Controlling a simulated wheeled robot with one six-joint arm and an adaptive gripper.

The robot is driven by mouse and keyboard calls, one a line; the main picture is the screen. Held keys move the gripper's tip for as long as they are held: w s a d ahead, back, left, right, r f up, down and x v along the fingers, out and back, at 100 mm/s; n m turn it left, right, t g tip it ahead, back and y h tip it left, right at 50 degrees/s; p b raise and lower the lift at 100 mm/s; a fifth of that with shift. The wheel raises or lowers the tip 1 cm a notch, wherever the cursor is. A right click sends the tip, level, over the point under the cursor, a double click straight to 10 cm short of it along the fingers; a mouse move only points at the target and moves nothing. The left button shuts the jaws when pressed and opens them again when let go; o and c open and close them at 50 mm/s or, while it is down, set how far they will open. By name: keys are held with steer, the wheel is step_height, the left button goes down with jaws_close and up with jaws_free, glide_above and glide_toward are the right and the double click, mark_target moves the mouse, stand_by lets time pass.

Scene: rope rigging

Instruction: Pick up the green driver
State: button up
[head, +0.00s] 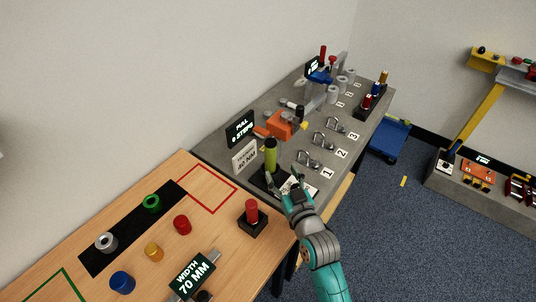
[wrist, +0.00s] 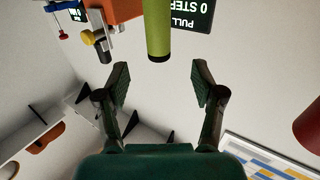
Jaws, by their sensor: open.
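The green driver (head: 270,153) stands upright in a dark base (head: 262,180) on the grey bench, near the end that meets the wooden table. In the wrist view, which looks upside down, the driver (wrist: 157,30) is a green cylinder at the top centre, lined up with the gap between my fingers. My gripper (head: 284,180) is open beside the driver, on its near right side. In the wrist view the open fingers (wrist: 160,82) are spread with nothing between them. My left finger hides part of the driver's base in the head view.
An orange block (head: 279,124) and several metal shackles (head: 322,140) lie farther along the bench. A red-handled tool (head: 252,211) stands on the wooden table (head: 215,225).

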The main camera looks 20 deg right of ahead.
mark_target(273, 153)
steer(key=w, duration=1)
steer(key=shift+w+a, duration=0.1)
steer(key=shift+w, duration=0.2)
jaws_close()
